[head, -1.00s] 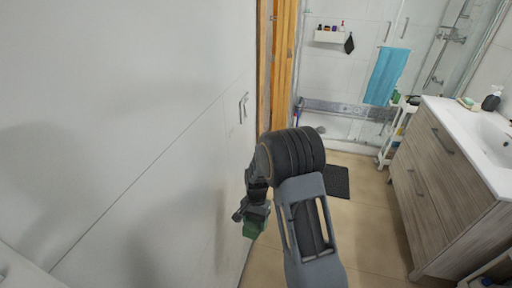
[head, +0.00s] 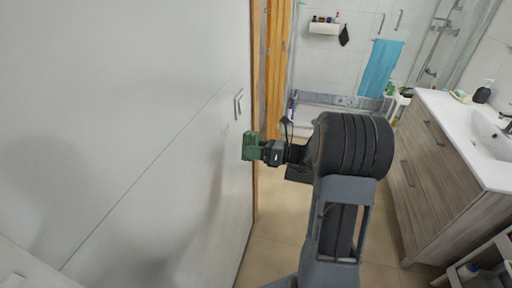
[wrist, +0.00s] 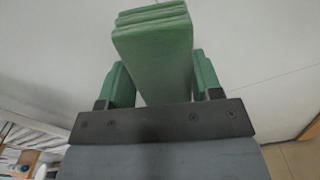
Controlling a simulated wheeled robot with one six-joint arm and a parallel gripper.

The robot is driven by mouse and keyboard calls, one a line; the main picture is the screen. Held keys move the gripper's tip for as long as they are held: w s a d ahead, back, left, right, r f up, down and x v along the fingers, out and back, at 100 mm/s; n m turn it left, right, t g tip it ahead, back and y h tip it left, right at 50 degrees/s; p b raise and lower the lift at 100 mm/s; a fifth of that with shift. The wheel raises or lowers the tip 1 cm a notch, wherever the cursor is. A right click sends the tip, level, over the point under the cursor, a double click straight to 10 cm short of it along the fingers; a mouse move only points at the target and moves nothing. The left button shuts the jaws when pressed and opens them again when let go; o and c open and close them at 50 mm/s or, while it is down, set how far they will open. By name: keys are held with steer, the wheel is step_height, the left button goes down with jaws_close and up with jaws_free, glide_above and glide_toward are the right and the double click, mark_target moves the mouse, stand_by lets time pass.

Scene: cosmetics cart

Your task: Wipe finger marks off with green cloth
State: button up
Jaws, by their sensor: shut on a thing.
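The green cloth (head: 249,146) is a folded, layered pad at the end of my arm, close to the white wall and just below the light switch (head: 238,105). I cannot tell whether it touches the wall. My gripper (head: 264,152) is shut on it. In the wrist view the cloth (wrist: 153,50) stands out between the two fingers, with green also at the finger sides. No finger marks can be made out clearly; the grey patches on the wall look like soft shadows.
A wooden door frame (head: 272,60) edges the wall. Beyond it are a blue towel (head: 381,68) and a shower. A wooden vanity (head: 432,175) with a white sink (head: 490,128) stands at right. The tiled floor (head: 285,215) between is open.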

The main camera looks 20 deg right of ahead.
mark_target(229, 130)
steer(key=shift+w+a+r, duration=0.2)
steer(key=shift+w+a, duration=0.1)
steer(key=shift+a, duration=0.05)
steer(key=shift+b+x, duration=0.45)
steer(key=shift+x, duration=1.95)
steer(key=shift+x, duration=1)
steer(key=shift+w+d, duration=0.1)
steer(key=shift+w+d+p, duration=0.25)
steer(key=shift+w+d, duration=0.45)
steer(key=shift+w, duration=0.2)
steer(key=shift+w+d+p, duration=0.3)
steer(key=shift+w+d, duration=0.35)
steer(key=shift+w, duration=0.25)
steer(key=shift+w+d+p, duration=0.25)
steer(key=shift+w+d, duration=0.45)
steer(key=shift+w, duration=0.2)
steer(key=shift+w+a, duration=0.1)
steer(key=shift+a, duration=0.1)
